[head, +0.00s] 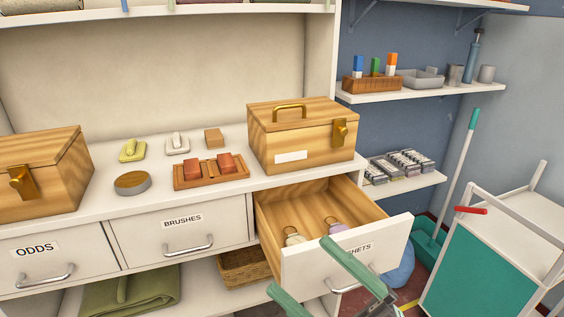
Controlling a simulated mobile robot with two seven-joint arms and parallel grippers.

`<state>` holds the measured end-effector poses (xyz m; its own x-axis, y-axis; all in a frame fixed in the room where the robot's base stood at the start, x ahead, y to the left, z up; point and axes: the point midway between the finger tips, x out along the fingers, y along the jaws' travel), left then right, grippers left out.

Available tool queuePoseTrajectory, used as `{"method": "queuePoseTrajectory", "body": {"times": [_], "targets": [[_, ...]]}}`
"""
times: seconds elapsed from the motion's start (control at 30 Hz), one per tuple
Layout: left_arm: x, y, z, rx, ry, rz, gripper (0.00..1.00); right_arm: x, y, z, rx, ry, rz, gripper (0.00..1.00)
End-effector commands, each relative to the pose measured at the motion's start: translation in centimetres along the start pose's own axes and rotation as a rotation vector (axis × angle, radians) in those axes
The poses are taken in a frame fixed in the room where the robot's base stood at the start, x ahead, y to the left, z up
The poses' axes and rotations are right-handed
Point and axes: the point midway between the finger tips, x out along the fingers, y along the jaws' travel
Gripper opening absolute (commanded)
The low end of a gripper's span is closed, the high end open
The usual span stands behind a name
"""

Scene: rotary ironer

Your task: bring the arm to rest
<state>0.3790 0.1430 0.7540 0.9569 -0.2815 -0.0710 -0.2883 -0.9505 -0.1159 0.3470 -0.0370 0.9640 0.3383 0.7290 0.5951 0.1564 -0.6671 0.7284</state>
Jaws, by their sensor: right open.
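My right gripper (298,264) comes in from the bottom, its two green fingers apart and nothing visible between them. It is in front of the pulled-out drawer (300,270), and one finger covers part of the drawer's front and label, of which "HETS" is readable. Inside the drawer lie a cream pouch-like item (294,236) and a pale purple one (334,225). I cannot tell whether the fingers touch the drawer front. My left gripper is not in view.
Shut drawers labelled ODDS (37,262) and BRUSHES (180,232) are to the left. The counter holds two wooden boxes (300,136) and a tray (210,174) with reddish blocks. A white and green cart (480,260) stands at right. Shelves hang above.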

Motion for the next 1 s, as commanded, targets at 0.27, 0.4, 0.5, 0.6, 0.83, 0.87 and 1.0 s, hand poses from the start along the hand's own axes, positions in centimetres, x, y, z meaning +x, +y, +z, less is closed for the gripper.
{"method": "queuePoseTrajectory", "body": {"times": [0.27,0.4,0.5,0.6,0.83,0.87,1.0], "targets": [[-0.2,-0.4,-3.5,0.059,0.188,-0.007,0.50,-10.4,-1.4,7.7,0.373,-0.557,0.272,1.00],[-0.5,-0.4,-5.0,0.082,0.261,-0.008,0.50,-15.8,-3.9,9.6,0.528,-0.784,0.332,1.00],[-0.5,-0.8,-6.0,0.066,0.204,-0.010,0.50,-15.9,-3.3,9.7,0.575,-0.869,0.329,1.00],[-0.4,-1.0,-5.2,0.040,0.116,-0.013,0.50,-16.4,-3.7,10.1,0.614,-0.949,0.317,1.00],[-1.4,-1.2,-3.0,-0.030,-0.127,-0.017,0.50,-18.5,-4.8,10.0,0.722,-1.174,0.282,1.00],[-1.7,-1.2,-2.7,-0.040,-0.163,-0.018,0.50,-18.9,-4.9,9.8,0.738,-1.207,0.277,1.00],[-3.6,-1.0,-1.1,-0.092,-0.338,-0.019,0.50,-20.8,-6.0,8.6,0.818,-1.369,0.248,1.00]]}}
